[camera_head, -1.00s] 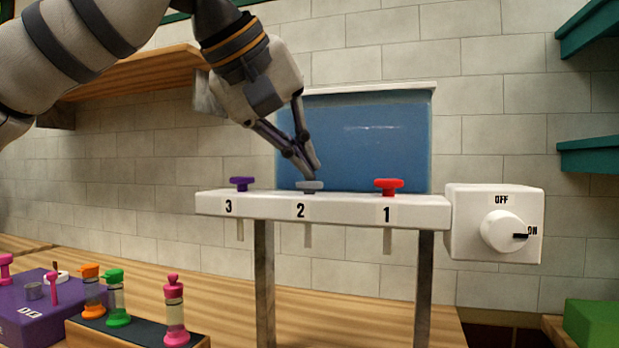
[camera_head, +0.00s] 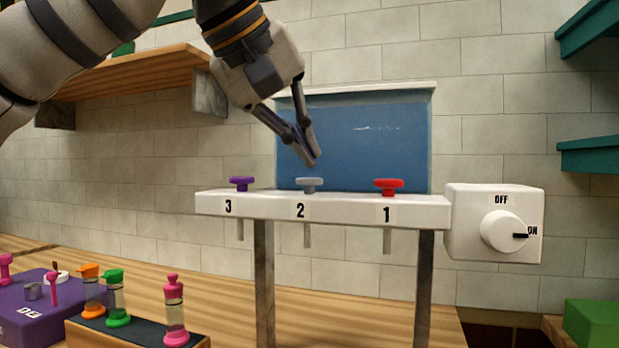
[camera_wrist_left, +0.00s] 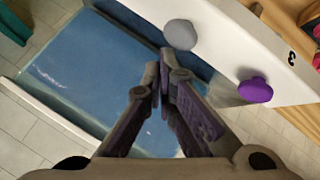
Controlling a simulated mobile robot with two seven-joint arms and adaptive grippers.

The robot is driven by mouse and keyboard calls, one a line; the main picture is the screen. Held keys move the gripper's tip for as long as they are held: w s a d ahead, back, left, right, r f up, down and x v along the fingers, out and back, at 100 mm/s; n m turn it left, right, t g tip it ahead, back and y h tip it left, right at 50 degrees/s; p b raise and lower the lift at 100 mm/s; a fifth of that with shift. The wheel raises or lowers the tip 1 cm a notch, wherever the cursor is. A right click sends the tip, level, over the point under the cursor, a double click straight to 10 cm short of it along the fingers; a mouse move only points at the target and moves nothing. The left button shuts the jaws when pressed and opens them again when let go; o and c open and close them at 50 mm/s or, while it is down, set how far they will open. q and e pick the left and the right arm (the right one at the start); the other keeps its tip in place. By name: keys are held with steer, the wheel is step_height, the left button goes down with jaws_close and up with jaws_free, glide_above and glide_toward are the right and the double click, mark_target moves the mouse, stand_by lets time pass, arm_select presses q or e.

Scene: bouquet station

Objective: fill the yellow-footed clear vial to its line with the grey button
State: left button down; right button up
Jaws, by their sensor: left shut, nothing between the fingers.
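The grey button (camera_head: 309,184) stands raised on the white dispenser bar above label 2. It also shows in the wrist view (camera_wrist_left: 180,34). My left gripper (camera_head: 312,163) is shut and empty, its fingertips a little above the grey button and apart from it. In the wrist view the closed fingertips (camera_wrist_left: 163,72) lie near the button over the blue tank. The spout (camera_head: 307,236) under label 2 shows, but the space far below it is out of frame. I see no yellow-footed clear vial in these views. My right gripper is not in view.
A purple button (camera_head: 242,183) and a red button (camera_head: 388,186) flank the grey one. The dial (camera_head: 503,232) at right points to ON. A rack (camera_head: 140,340) at lower left holds orange, green and pink vials. The blue tank (camera_head: 365,140) stands behind the bar.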

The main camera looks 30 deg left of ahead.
arm_select(q)
steer(key=shift+r, duration=0.1)
steer(key=shift+r, duration=2.45)
stand_by(1.1)
